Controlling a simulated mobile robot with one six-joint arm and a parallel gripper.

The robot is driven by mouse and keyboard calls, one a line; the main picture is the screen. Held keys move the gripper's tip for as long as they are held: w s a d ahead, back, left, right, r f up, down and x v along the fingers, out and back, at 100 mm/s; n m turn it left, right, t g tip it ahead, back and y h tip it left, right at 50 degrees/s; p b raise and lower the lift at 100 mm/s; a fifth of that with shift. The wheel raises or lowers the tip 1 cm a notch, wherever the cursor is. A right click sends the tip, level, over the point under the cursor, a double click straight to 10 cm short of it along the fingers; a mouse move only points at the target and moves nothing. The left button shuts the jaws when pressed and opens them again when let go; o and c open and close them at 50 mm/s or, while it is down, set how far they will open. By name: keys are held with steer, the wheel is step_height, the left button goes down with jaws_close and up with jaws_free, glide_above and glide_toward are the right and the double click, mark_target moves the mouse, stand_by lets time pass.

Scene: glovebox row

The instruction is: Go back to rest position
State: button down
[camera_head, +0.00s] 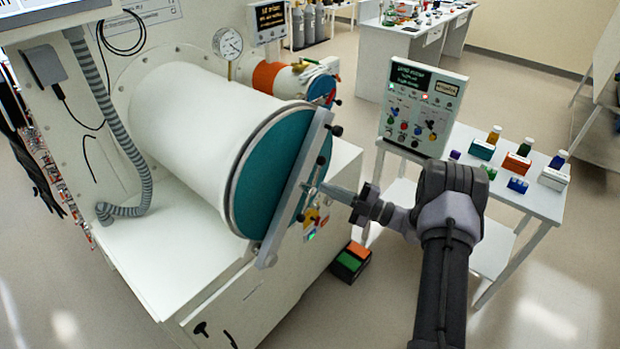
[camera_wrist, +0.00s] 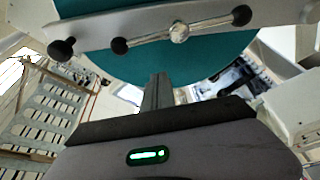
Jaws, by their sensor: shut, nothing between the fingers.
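My gripper (camera_head: 328,190) is shut and empty. In the head view its fingertips are close in front of the teal door (camera_head: 285,165) of the large white cylinder, near the grey bar across the door. I cannot tell whether they touch it. In the wrist view the shut fingers (camera_wrist: 158,92) point up toward the teal door (camera_wrist: 205,62). The grey bar (camera_wrist: 95,38) with black knobs and a silver handle (camera_wrist: 178,33) crosses the top of that view.
A pressure gauge (camera_head: 228,43) stands behind the cylinder. Open floor lies at the lower right.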

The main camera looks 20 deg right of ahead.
steer(key=s+a+r+n+g+h+b, duration=0.1)
steer(key=s+a+r+n+g+b, duration=0.1)
steer(key=s+a+n+g+b, duration=0.6)
steer(key=s+a+r+n+g+h+b, duration=0.25)
steer(key=s+a+n, duration=0.25)
steer(key=a+n, duration=0.65)
steer(key=s+d+f+n+t+h+b, duration=0.1)
steer(key=s+f+n+h+b, duration=0.2)
steer(key=s+n, duration=0.7)
steer(key=s+d+f+n+t+h+b, duration=0.2)
steer(key=s+n+h+b, duration=0.4)
steer(key=s+n, duration=0.4)
steer(key=f+n, duration=0.1)
steer(key=n, duration=0.5)
steer(key=shift+d+f+b, duration=0.2)
steer(key=shift+f+b, duration=0.1)
steer(key=shift+f, duration=0.1)
